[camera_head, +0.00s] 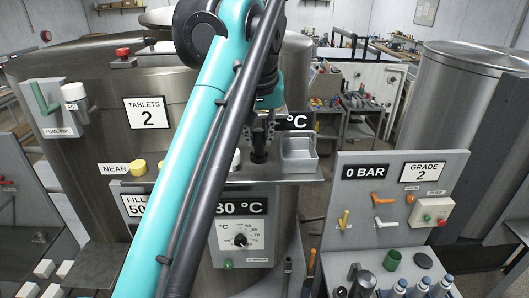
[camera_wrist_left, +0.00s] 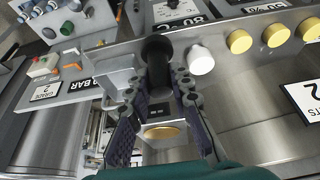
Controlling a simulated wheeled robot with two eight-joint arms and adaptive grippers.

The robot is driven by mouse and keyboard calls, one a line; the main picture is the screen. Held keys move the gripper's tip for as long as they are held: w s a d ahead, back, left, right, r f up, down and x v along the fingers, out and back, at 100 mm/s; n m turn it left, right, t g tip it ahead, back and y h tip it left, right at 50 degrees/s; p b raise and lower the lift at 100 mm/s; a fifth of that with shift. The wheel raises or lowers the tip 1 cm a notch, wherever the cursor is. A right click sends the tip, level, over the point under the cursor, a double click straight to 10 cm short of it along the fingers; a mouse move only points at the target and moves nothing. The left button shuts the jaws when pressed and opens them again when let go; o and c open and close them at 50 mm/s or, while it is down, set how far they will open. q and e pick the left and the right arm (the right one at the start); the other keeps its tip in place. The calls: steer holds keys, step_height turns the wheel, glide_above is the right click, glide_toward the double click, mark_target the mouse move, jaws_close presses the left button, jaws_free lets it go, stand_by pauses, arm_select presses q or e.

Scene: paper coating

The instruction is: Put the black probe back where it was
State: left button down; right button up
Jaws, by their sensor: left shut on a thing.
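The black probe (camera_head: 259,156) is held nearly upright in my left gripper (camera_head: 261,130), just left of a small square metal cup (camera_head: 299,163) on the front of the steel tank. In the left wrist view the black probe (camera_wrist_left: 157,58) shows a round dark end between the fingers of my left gripper (camera_wrist_left: 158,88), which are shut on it. The probe is over the metal ledge, close to the white knob (camera_wrist_left: 201,59). I cannot tell whether its lower end touches the ledge. My right gripper is not in view.
Yellow knobs (camera_head: 138,168) line the ledge to the left. A temperature dial panel (camera_head: 240,241) hangs below. A grey control panel (camera_head: 398,190) with levers and bottles stands at the right. My left arm covers much of the tank's middle.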

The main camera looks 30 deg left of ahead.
arm_select(q)
steer(key=w+a+f, duration=0.1)
steer(key=w+f, duration=0.2)
steer(key=w+a+f+p, duration=0.1)
steer(key=w+f, duration=0.1)
steer(key=f, duration=0.1)
steer(key=w+a+f, duration=0.2)
steer(key=w, duration=0.1)
steer(key=shift+w+f, duration=0.3)
steer(key=shift+f, duration=0.1)
steer(key=shift+w+f, duration=0.1)
steer(key=shift+f, duration=0.4)
steer(key=c, duration=1.4)
jaws_free()
steer(key=shift+f, duration=0.1)
steer(key=shift+o, duration=0.2)
